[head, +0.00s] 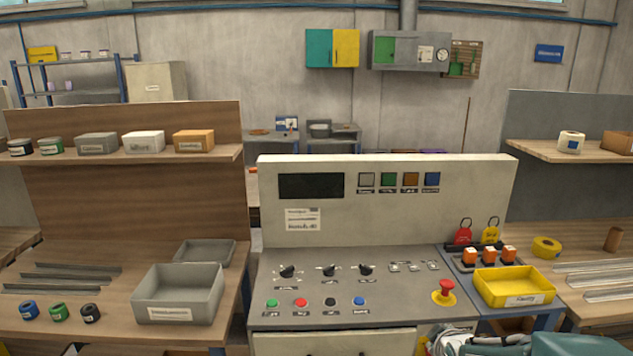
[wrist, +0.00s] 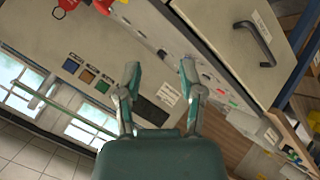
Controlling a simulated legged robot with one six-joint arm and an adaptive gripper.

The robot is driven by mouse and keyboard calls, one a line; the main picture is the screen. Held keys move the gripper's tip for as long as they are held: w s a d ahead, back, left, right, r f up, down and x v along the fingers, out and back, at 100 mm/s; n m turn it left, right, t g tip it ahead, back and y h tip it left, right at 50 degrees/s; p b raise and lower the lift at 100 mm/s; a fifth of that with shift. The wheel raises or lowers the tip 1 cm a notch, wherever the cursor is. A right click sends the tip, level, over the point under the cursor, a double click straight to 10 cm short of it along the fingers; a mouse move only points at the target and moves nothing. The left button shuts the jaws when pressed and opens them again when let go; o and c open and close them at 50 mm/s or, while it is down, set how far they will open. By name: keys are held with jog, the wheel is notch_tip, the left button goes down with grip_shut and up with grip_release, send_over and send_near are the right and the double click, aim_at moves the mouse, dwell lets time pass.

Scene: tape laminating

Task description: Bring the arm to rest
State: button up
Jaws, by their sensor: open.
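My gripper (wrist: 160,72) shows in the wrist view with its two teal fingers apart and nothing between them. Behind the fingers is the control console, tilted in that view, with its dark screen (wrist: 152,110) near the fingers. Teal parts of my arm (head: 575,345) show at the bottom right of the head view, in front of the console's lower right side. The fingertips cannot be made out in the head view. The console (head: 385,225) stands upright in the middle of the head view.
A red emergency button (head: 445,290) and a yellow tray (head: 514,287) are near my arm. A grey bin (head: 178,293) and tape rolls (head: 60,312) sit on the left bench. A drawer with a dark handle (wrist: 256,42) is at the upper right of the wrist view.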

jog(key=s+a+r+m+g+y, duration=0.1)
jog(key=s+a+r+m, duration=0.3)
jog(key=s, duration=0.7)
jog(key=s+a+r+m+g, duration=0.3)
jog(key=s+a+r+m, duration=0.1)
jog(key=s, duration=0.7)
jog(key=shift+a+r+g+y, duration=0.4)
jog(key=shift+a+r, duration=0.05)
jog(key=shift+a, duration=0.15)
jog(key=shift+s, duration=0.1)
